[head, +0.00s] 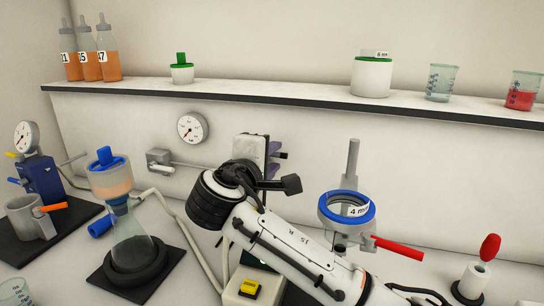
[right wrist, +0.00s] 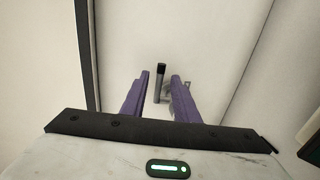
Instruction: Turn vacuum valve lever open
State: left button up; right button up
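My right gripper (head: 279,157) has purple fingers and is near the back wall, below the shelf, at the right end of a thin wall pipe. In the right wrist view my right gripper (right wrist: 160,77) is open. A light metal fitting (right wrist: 186,85) shows partly behind the right finger. I cannot tell whether the fingers touch the lever. In the head view my gripper and arm hide that spot. My left gripper is not in view.
A grey wall box (head: 159,158) and a pressure gauge (head: 191,127) are left of my gripper. The shelf (head: 235,92) runs above. A flask (head: 132,250) stands at left, a blue-ringed sieve (head: 347,220) with a red handle at right, and a yellow-button box (head: 236,292) below.

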grip_shut()
dwell(1.4)
